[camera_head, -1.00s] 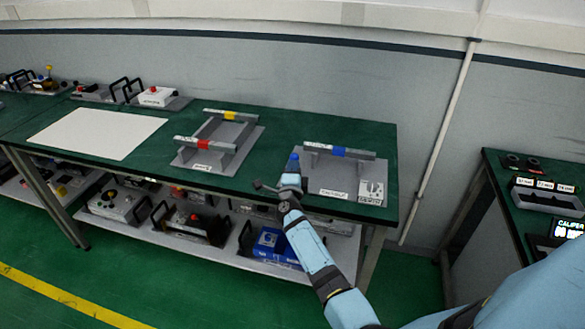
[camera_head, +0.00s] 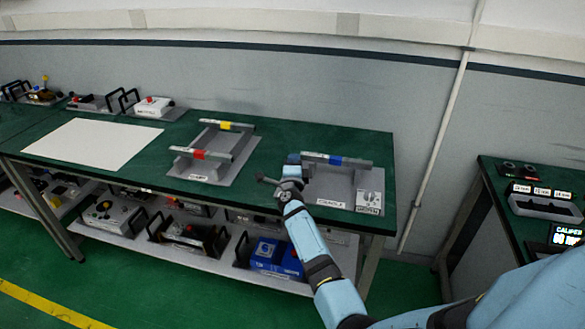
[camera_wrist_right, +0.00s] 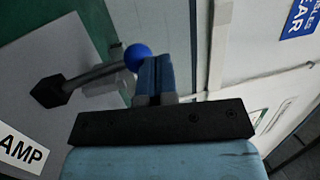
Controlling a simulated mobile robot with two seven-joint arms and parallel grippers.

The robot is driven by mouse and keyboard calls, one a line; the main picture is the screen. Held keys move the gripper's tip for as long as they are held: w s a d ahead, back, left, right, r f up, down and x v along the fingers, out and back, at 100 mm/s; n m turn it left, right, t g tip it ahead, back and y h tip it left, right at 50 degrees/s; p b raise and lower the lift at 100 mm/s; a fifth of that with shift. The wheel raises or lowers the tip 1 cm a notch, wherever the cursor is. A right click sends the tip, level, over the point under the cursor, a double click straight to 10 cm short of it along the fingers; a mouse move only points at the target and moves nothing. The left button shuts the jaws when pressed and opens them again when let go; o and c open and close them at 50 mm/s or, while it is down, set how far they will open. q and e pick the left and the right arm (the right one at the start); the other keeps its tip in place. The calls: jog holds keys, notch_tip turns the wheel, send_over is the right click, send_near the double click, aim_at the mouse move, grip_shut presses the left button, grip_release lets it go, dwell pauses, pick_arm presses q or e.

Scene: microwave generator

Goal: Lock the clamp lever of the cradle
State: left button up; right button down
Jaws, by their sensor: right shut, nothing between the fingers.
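The cradle with the blue-banded bar (camera_head: 350,161) stands on a grey plate at the right end of the green bench. In the right wrist view, the clamp lever (camera_wrist_right: 98,75) is a grey rod with a blue ball knob (camera_wrist_right: 137,57) and a dark pivot block (camera_wrist_right: 48,92). My right gripper (camera_wrist_right: 157,64) is shut and empty, its fingertips just right of the knob; I cannot tell whether they touch. My left gripper is not in view.
A second frame with red and yellow bands (camera_head: 200,154) stands to the left on the bench, beside a white sheet (camera_head: 92,143). A second green bench (camera_head: 500,185) stands at the right.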

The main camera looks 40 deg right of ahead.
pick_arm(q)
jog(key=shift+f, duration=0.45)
pick_arm(e)
jog(key=shift+w+d, duration=0.45)
jog(key=shift+d, duration=0.1)
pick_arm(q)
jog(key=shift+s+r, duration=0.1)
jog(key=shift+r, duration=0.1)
pick_arm(e)
jog(key=shift+r, duration=0.15)
